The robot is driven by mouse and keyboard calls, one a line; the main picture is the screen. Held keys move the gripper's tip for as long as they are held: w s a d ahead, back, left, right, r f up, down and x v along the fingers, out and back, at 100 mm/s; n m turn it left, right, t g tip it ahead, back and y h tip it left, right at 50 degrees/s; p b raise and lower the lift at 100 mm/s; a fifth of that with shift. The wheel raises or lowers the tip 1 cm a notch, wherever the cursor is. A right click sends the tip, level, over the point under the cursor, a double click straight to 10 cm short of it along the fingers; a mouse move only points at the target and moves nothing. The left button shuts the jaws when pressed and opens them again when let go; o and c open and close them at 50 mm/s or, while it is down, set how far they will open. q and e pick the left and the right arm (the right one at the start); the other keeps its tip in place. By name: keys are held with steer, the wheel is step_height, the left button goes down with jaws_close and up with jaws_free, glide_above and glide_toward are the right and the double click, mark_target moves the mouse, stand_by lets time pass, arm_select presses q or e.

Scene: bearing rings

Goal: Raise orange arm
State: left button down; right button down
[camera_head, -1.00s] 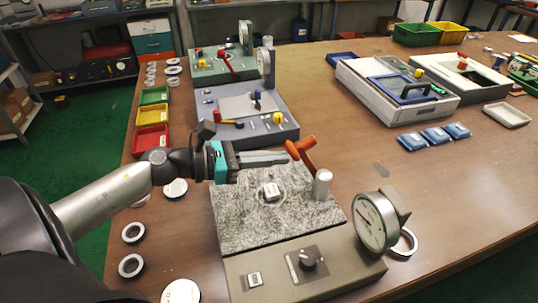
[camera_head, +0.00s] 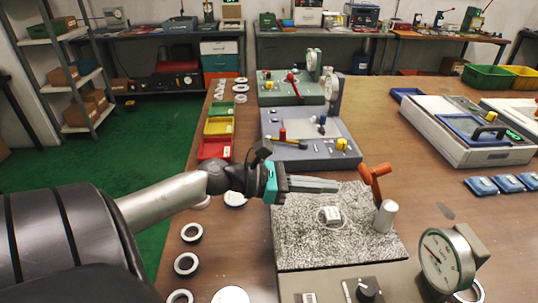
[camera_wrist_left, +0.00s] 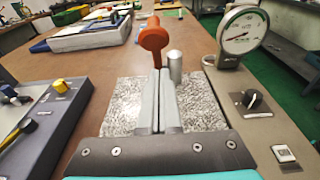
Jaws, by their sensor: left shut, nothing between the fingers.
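The orange arm (camera_head: 375,180) stands tilted at the back right of a speckled granite plate (camera_head: 300,245), beside a silver post (camera_head: 385,216). My left gripper (camera_head: 336,186) is shut and empty. Its fingertips point at the orange arm from the left, above the plate, with a small gap in the head view. In the left wrist view the shut fingers (camera_wrist_left: 168,90) reach up to just below the round head of the orange arm (camera_wrist_left: 153,40); whether they touch cannot be told there. A small white piece (camera_head: 329,215) sits on the plate. My right gripper is not seen.
A dial gauge (camera_head: 447,256) stands at the front right of the plate's base. A blue-grey device (camera_head: 310,150) with knobs stands behind. White rings (camera_head: 187,263) lie to the left. Red, yellow and green trays (camera_head: 215,149) line the left table edge.

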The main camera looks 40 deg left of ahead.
arm_select(q)
steer(key=r+p+v, duration=0.1)
steer(key=v, duration=0.8)
steer(key=shift+r, duration=0.35)
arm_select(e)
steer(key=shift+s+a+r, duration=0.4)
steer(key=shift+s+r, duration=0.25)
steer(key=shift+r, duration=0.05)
arm_select(q)
steer(key=c, duration=1.6)
jaws_free()
steer(key=shift+w, duration=0.15)
